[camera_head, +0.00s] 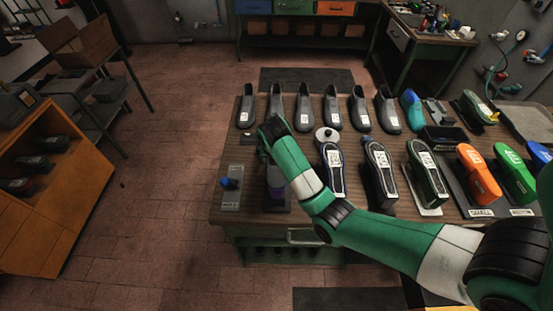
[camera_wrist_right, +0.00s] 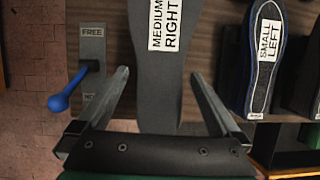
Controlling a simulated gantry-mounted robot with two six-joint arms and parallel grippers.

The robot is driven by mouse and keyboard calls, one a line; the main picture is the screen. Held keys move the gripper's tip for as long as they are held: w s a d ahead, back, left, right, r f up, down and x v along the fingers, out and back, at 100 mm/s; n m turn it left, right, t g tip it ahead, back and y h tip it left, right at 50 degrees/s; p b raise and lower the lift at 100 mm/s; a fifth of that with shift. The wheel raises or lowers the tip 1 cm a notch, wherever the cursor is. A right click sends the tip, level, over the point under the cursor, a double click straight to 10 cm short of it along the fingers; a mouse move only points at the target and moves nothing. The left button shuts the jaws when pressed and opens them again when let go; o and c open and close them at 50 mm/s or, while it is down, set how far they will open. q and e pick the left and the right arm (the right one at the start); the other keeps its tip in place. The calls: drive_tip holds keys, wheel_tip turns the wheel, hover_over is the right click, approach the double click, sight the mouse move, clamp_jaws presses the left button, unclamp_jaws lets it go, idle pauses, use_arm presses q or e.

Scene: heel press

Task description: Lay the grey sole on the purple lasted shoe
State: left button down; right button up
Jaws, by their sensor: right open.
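The grey sole (camera_wrist_right: 160,98) fills the middle of the right wrist view, its label reading "MEDIUM RIGHT". My right gripper (camera_wrist_right: 160,82) is open, with one finger on each side of the sole and gaps showing between sole and fingers. In the head view my right gripper (camera_head: 265,148) is above the purple lasted shoe (camera_head: 278,190), at the table's front left. My arm covers much of that shoe. The sole appears to lie on top of the shoe, but its seating cannot be seen. My left gripper is not in view.
A blue-knobbed lever (camera_wrist_right: 68,92) stands left of the sole beside a plate marked "FREE" (camera_wrist_right: 92,32). Another sole labelled "SMALL LEFT" (camera_wrist_right: 266,60) is at the right. Several grey lasts (camera_head: 305,108) line the back of the table (camera_head: 228,207). An orange shoe (camera_head: 480,172) stands farther right.

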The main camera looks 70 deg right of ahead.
drive_tip(key=p+v, duration=0.4)
drive_tip(key=v, duration=0.3)
drive_tip(key=shift+w+d, duration=0.1)
drive_tip(key=shift+d, duration=0.05)
drive_tip(key=p+v, duration=0.4)
drive_tip(key=p, duration=0.1)
drive_tip(key=shift+a, duration=0.25)
